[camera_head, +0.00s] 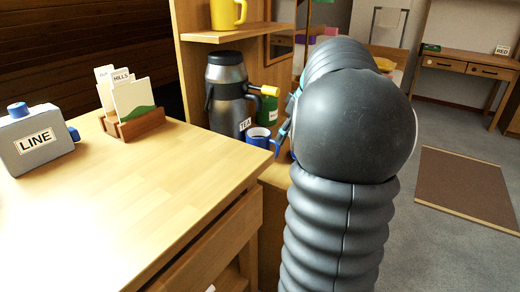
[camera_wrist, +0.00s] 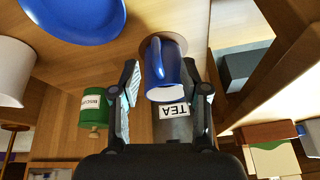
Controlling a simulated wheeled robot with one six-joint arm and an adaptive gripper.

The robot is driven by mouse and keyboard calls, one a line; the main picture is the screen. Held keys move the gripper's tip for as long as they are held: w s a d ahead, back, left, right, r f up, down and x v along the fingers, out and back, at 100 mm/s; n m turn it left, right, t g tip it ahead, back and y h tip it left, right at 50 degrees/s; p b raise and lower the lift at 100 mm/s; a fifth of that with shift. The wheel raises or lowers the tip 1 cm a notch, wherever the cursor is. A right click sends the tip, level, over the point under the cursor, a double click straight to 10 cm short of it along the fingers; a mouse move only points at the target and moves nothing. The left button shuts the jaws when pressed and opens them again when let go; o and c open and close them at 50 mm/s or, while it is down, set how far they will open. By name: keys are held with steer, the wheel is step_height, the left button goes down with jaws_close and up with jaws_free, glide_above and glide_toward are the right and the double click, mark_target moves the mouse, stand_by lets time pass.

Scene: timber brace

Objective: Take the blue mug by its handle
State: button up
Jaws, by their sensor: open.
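The blue mug (camera_head: 258,136) stands upright in front of the dark TEA flask (camera_head: 227,95) in the head view, its handle on the right. In the wrist view the mug (camera_wrist: 170,75) lies ahead between my open fingers, its handle (camera_wrist: 153,62) facing the camera. My gripper (camera_wrist: 161,70) is open, one finger on each side of the mug and handle in the picture. I see no clear contact. In the head view my arm hides most of my gripper.
The flask stands close behind the mug. A green labelled container (camera_wrist: 95,107), a blue plate (camera_wrist: 75,18) and a white vessel (camera_wrist: 12,70) are nearby. A yellow mug (camera_head: 228,14) sits on the shelf above. The light wooden tabletop (camera_head: 160,180) is mostly clear.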

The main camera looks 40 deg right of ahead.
steer(key=w+f, duration=0.3)
steer(key=shift+a+f, duration=0.1)
steer(key=shift+f, duration=0.2)
steer(key=shift+w+f, duration=0.15)
steer(key=shift+f, duration=0.4)
jaws_close()
steer(key=shift+r, duration=0.1)
